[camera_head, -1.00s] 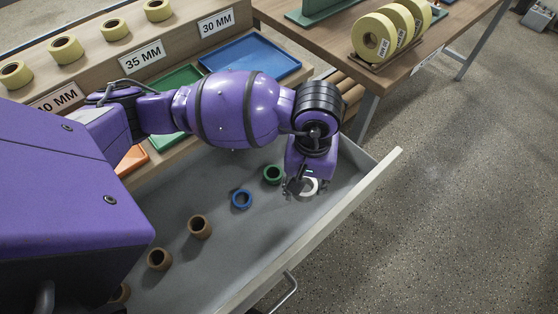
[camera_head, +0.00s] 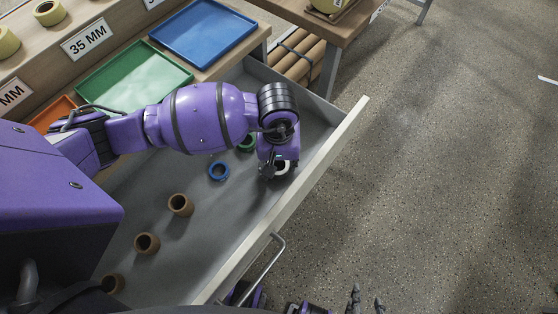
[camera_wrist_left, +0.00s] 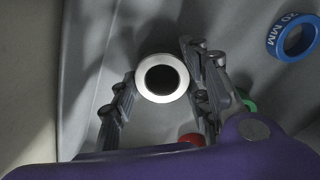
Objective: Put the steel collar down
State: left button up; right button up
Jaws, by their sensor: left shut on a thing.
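The steel collar (camera_wrist_left: 161,98) is a pale, shiny ring between the two fingers of my left gripper (camera_wrist_left: 160,95) in the left wrist view. The fingers are shut on it, one on each side. In the head view my left gripper (camera_head: 276,174) is low inside the open drawer (camera_head: 245,225), near its right wall, and the collar (camera_head: 284,167) shows pale beside it. I cannot tell whether the collar touches the drawer floor. My right gripper (camera_head: 367,299) is at the bottom edge of the head view, outside the drawer, with its fingers apart and empty.
A blue ring (camera_head: 218,171) and a partly hidden green ring (camera_head: 247,143) lie near my left gripper. A green tray (camera_head: 130,75) and a blue tray (camera_head: 205,32) sit on the bench.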

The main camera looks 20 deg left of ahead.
pick_arm(q)
jog(key=shift+f, duration=0.2)
jog(key=o, duration=1.2)
jog(key=shift+r, duration=0.1)
notch_tip(320, 180, up, 12)
jog(key=shift+r, duration=0.2)
